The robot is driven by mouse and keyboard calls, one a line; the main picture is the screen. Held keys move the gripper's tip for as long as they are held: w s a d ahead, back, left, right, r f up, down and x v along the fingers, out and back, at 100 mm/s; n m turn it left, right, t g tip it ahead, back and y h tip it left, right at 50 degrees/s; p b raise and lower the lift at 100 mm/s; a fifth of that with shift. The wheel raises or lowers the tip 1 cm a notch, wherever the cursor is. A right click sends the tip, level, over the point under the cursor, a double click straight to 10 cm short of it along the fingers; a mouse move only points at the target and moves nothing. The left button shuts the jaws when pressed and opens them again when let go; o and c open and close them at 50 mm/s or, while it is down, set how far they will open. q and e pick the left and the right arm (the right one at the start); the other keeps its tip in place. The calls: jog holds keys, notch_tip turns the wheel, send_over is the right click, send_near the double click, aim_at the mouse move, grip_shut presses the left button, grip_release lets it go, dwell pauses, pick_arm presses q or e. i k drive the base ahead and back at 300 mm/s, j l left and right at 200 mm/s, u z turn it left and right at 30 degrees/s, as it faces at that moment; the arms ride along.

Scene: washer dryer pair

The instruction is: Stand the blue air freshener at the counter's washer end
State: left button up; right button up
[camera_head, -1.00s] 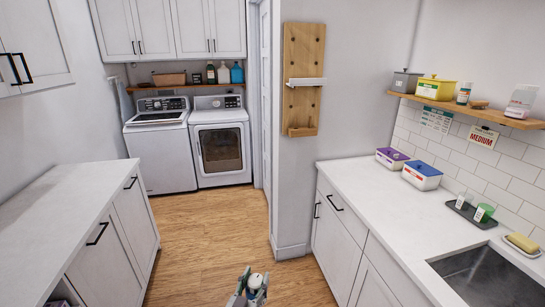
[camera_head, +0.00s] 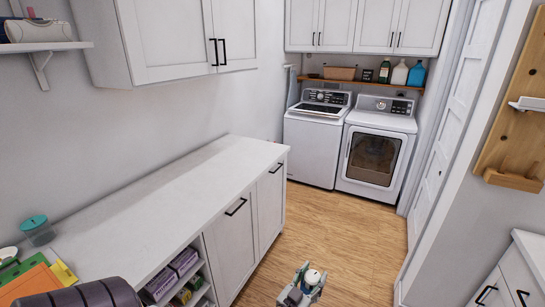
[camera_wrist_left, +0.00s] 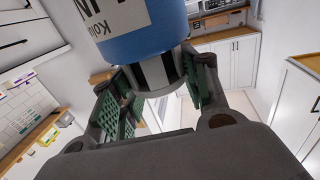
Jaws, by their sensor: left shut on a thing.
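The blue air freshener (camera_wrist_left: 140,32) is large in the left wrist view, with a white label and a grey end between the finger pads. My left gripper (camera_wrist_left: 155,85) is shut on that grey end.
The dryer (camera_head: 375,148) stands right of the washer. Several things sit at the counter's near end, including a teal-lidded jar (camera_head: 37,230) and an orange item (camera_head: 30,287). An upper cabinet (camera_head: 180,40) hangs above the counter. Wooden floor (camera_head: 340,235) is clear ahead.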

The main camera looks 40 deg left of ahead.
aim_at(219, 168)
jog(key=i+u, duration=0.35)
jog(key=i, duration=0.3)
jog(key=i+l+u, duration=0.15)
jog(key=i+u, duration=0.15)
jog(key=i, duration=0.4)
jog(key=i+l+u, duration=0.2)
jog(key=i+u, duration=0.3)
jog(key=i+l+u, duration=0.25)
jog(key=u, duration=0.25)
jog(key=i+l+u, duration=0.3)
jog(key=l+u, duration=0.15)
jog(key=i+l+u, duration=0.25)
jog(key=l+u, duration=0.2)
jog(key=l, duration=0.25)
jog(key=l+u, duration=0.25)
jog(key=l, duration=0.15)
jog(key=i, duration=0.05)
